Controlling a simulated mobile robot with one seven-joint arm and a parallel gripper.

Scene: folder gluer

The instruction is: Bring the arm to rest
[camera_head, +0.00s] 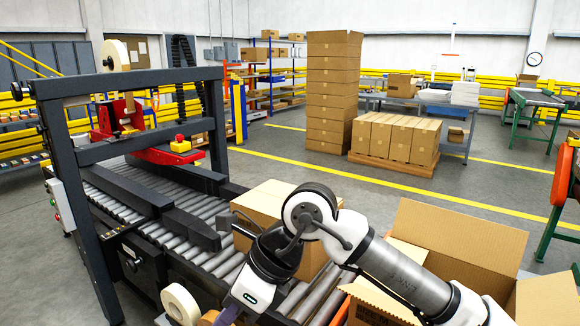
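My arm (395,275) reaches in from the lower right and bends at a white and black joint. Its end, with my gripper (236,306), points down at the bottom edge of the head view. The fingers are cut off or too unclear to tell open from shut, or whether they hold anything. A closed cardboard box (268,201) sits on the roller conveyor (203,257) behind the arm, which hides part of it.
An open cardboard box (455,237) stands at the right, close beside my arm. A tape roll (180,304) is left of my gripper. The black machine frame (140,76) spans the conveyor. Stacked cartons (333,90) and palletised boxes (395,138) stand farther back, with clear floor before them.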

